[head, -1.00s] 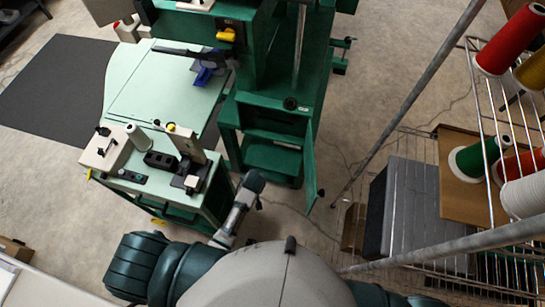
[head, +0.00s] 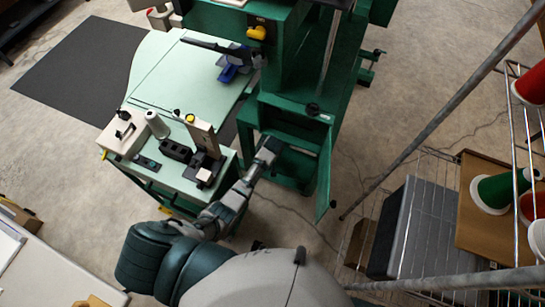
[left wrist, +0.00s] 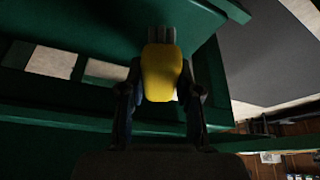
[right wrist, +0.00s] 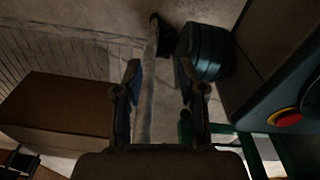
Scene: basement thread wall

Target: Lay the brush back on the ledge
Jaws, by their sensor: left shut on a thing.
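In the left wrist view, a brush with a yellow body (left wrist: 161,74) and grey bristles (left wrist: 161,34) is between the fingers of my left gripper (left wrist: 162,92). The gripper is shut on it, and the bristles point away from me toward dark green panels. In the head view my left gripper (head: 269,148) is at the open lower bay of the green machine (head: 295,108); the brush cannot be made out there. I cannot tell which green surface is the ledge, or whether the brush touches any. In the right wrist view my right gripper (right wrist: 158,82) is open and empty.
The bay's green door (head: 325,175) stands open on the right. A pale green table (head: 185,75) with small devices is at left. A slanted grey pole (head: 420,120) and a wire rack (head: 515,110) with thread cones are at right. A cardboard box (right wrist: 60,110) shows in the right wrist view.

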